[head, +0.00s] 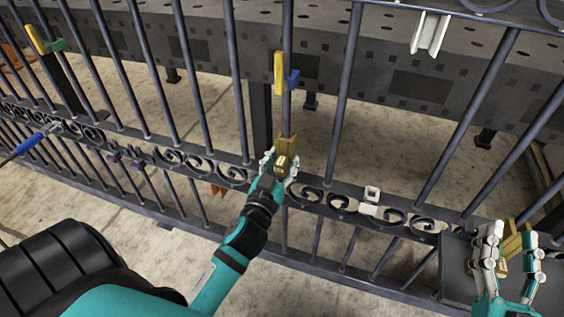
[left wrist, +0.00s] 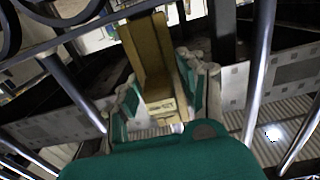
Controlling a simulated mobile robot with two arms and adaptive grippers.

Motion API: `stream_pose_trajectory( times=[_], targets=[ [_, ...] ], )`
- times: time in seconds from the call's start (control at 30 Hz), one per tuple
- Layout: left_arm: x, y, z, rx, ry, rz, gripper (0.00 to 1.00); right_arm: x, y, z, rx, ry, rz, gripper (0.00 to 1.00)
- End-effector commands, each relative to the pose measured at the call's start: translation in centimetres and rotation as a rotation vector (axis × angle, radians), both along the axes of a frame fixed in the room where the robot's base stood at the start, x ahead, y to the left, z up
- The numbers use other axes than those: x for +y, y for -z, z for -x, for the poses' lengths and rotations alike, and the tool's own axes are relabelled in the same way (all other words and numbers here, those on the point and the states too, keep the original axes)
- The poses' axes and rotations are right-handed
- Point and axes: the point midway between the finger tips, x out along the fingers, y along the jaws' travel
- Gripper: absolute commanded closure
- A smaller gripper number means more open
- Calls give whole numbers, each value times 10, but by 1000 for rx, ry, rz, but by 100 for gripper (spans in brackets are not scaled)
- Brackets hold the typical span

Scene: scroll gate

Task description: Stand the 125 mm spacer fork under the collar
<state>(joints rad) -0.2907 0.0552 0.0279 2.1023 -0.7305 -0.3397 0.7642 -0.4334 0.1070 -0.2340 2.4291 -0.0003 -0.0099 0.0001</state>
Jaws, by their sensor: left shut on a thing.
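A brass-coloured spacer fork (head: 287,147) is at the vertical bar in the middle of the gate. My left gripper (head: 280,168) is shut on it, just above the scrolled rail. In the left wrist view the fork (left wrist: 150,55) stands between the fingers (left wrist: 165,100). I cannot read a size on it. Higher on the same bar are a yellow piece (head: 280,72) and a blue piece (head: 293,79); I cannot tell which is the collar. My right gripper (head: 513,262) has its fingers apart around or in front of another brass-coloured piece (head: 515,240), apparently not closed on it.
A dark tray (head: 455,262) is at the lower right by the gate. Small white blocks (head: 371,193) sit on the scrolled rail (head: 330,199). A white channel piece (head: 430,33) is at the top right. A yellow and green fitting (head: 45,42) is on a left bar. A blue-handled tool (head: 33,141) is at the far left.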

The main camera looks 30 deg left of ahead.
Motion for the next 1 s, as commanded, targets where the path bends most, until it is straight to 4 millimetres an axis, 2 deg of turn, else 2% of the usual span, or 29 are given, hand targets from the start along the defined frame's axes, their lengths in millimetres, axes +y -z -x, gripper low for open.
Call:
stream_pose_trajectory(
  times=[0.67, 0.7, 0.87, 1.0],
  targets=[
    [0, 0, -1, -7, 0, -3, 100, 0, -4, 2, -29, 0, -9, 60],
    [0, -1, -1, -7, 0, -3, 55, 0, -5, 3, -30, -1, -8, 60],
    [0, 0, -1, -5, 0, -2, 34, 0, -5, 2, -29, -2, -9, 60],
    [0, 1, 0, -3, 0, -2, 33, 0, -4, 2, -28, -3, -8, 60]
  ],
)
